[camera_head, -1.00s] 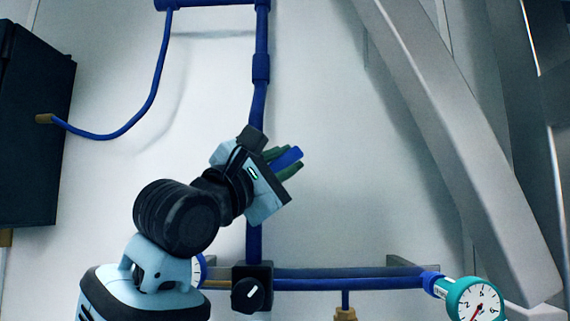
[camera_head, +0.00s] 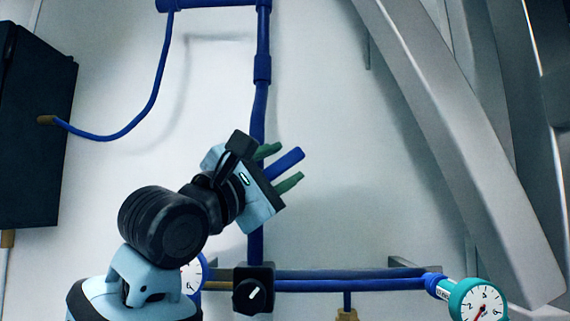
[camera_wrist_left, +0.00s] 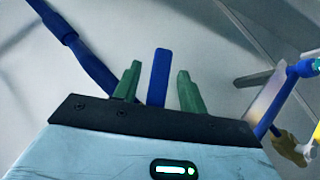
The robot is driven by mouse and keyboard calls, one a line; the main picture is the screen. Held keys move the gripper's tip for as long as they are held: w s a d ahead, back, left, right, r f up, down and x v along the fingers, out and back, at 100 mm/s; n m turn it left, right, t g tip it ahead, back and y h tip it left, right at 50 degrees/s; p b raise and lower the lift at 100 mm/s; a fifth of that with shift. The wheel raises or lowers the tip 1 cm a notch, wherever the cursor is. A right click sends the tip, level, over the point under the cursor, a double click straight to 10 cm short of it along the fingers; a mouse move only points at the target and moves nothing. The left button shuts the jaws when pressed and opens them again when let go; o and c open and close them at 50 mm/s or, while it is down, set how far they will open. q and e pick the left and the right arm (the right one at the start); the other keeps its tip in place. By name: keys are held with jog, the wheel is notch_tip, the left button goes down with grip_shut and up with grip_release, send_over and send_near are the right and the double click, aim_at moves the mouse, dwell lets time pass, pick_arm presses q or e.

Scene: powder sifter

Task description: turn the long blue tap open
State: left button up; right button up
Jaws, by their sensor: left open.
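The long blue tap (camera_head: 290,160) shows as a flat blue lever in front of the vertical blue pipe, pointing up and to the right in the head view. My left gripper (camera_head: 287,164) is open around it, with one green finger above and one below. In the left wrist view the blue tap (camera_wrist_left: 159,76) stands between the two green fingers of my left gripper (camera_wrist_left: 157,84), with a gap on each side. The tap's base is hidden behind the gripper body. My right gripper is not in view.
A black valve box with a knob (camera_head: 253,291) sits below on the blue pipe. A teal gauge (camera_head: 478,302) is at the lower right. A large grey slanted beam (camera_head: 460,150) stands at right. A dark cabinet (camera_head: 35,130) is at left.

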pick_arm(q)
jog(key=v, duration=0.6)
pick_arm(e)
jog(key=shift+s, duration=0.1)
pick_arm(q)
jog(key=shift+c, duration=0.3)
